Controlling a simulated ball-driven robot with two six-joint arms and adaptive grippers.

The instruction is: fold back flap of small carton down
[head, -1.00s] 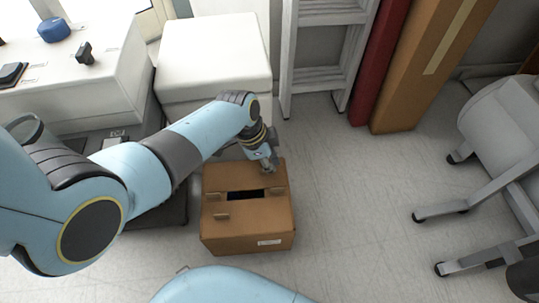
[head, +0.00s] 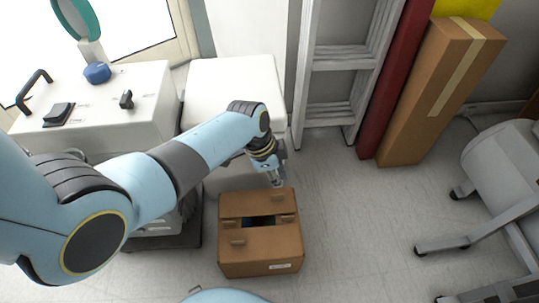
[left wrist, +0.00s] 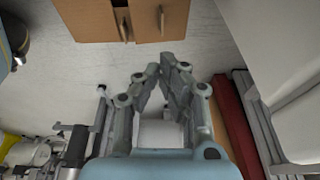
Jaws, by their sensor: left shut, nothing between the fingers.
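The small brown carton (head: 262,262) stands on the floor in the head view. Its front and back top flaps lie about flat, with a dark slot between them. The back flap (head: 245,203) is on the far side, and small raised tabs stand on the top. My left gripper (head: 279,183) is at the carton's back edge, near its right corner. Its fingers are shut and empty. In the left wrist view the carton (left wrist: 90,22) is at the top, apart from the closed fingertips (left wrist: 158,72). My right gripper is out of view.
A white cabinet (head: 232,82) stands behind the carton, and a white unit (head: 150,85) is to the left. A grey ladder (head: 340,85), a red post (head: 395,90) and a tall brown box (head: 425,110) are behind right. A wheeled chair (head: 490,160) is far right. Floor right of the carton is clear.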

